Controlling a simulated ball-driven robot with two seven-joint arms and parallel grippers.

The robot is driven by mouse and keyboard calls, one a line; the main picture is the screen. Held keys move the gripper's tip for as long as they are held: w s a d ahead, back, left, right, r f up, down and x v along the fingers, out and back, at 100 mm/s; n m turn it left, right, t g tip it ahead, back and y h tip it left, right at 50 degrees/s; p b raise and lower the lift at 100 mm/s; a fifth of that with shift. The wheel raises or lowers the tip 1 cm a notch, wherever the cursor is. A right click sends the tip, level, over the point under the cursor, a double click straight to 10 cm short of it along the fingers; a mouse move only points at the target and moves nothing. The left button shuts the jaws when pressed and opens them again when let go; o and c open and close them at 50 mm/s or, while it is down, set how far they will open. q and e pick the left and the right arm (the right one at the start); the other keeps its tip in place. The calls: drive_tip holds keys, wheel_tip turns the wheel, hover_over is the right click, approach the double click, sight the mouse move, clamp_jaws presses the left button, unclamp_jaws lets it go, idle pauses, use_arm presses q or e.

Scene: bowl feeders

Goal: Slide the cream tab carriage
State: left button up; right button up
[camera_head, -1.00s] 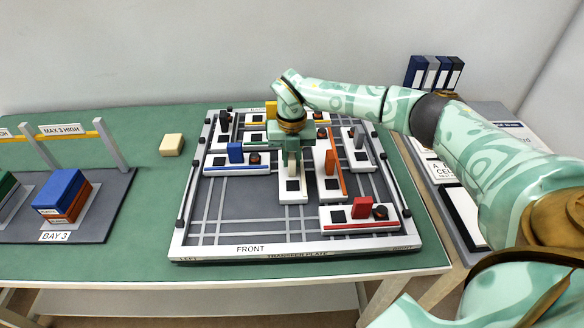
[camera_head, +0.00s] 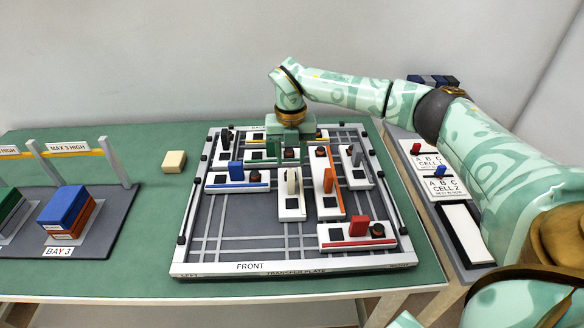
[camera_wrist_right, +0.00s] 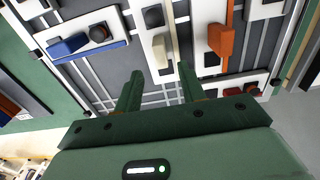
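The cream tab (camera_head: 292,181) stands upright on its white carriage (camera_head: 284,213) near the middle of the transfer plate (camera_head: 217,265). The orange tab carriage (camera_head: 327,206) is close on its right. My right gripper (camera_head: 292,147) is above and behind the cream tab in the head view, clear of it. In the right wrist view, the two green fingers of my right gripper (camera_wrist_right: 157,85) are apart with nothing held. The cream tab (camera_wrist_right: 160,51) shows beyond the gap between them. My left gripper is not in view.
The blue tab carriage (camera_head: 236,184) lies left of the cream one, and the red tab carriage (camera_head: 357,241) lies front right. Grey-tab and green carriages sit farther back. The plate's front left is clear. A loose cream block (camera_head: 174,161) lies on the table left of the plate.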

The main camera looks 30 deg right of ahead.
wheel_tip(320, 180, up, 9)
drive_tip(key=p, duration=0.1)
drive_tip(key=shift+p, duration=0.3)
drive_tip(key=shift+f, duration=0.1)
